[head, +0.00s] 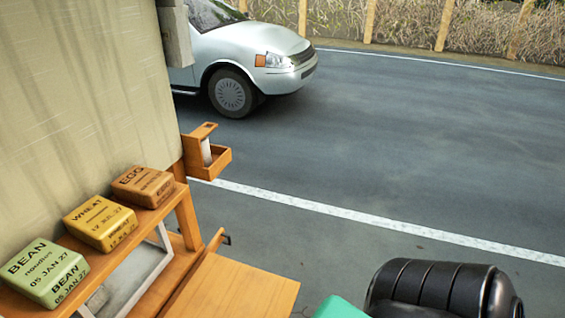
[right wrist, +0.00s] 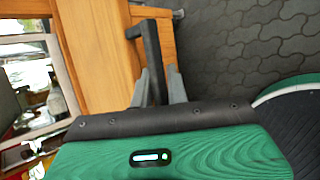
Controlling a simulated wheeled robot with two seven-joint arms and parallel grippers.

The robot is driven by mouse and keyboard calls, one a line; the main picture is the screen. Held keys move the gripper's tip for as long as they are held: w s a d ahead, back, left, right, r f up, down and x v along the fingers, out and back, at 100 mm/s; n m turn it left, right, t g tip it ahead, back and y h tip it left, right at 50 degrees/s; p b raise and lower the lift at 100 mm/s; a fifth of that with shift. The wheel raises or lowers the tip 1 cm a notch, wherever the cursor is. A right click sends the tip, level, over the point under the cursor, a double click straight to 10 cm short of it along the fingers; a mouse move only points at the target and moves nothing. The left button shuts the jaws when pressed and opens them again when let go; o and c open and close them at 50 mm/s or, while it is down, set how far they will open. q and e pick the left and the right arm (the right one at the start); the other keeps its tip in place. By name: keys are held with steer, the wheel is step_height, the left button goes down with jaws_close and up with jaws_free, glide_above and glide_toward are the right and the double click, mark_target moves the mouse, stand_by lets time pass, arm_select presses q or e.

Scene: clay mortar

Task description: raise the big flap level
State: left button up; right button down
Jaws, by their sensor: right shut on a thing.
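The big flap (head: 235,288) is a plain orange-wood panel at the bottom of the head view, in front of the stall's shelf. Its near part is cut off by the frame, and I cannot tell its exact tilt. In the right wrist view the wooden panel (right wrist: 92,55) carries a dark bar handle (right wrist: 149,45). My right gripper (right wrist: 158,82) has its two grey fingers on either side of this handle and is shut on it. In the head view only my dark and green right arm shows at the bottom right; its fingers are out of frame. My left gripper is not in view.
A wooden shelf holds a green bean pack (head: 44,273), a yellow wheat pack (head: 100,223) and a brown egg pack (head: 143,186). A small wooden box (head: 207,158) juts from the stall's corner. A white car (head: 250,60) stands behind. The road (head: 400,130) is clear.

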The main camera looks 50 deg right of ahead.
steer(key=shift+s+d+f, duration=0.2)
steer(key=shift+s+d, duration=0.1)
steer(key=shift+s, duration=0.15)
steer(key=c, duration=1.5)
jaws_free()
steer(key=shift+s, duration=0.15)
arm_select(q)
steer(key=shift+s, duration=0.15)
arm_select(e)
steer(key=shift+w+a+r, duration=0.15)
steer(key=shift+w+r, duration=0.05)
steer(key=shift+r, duration=0.1)
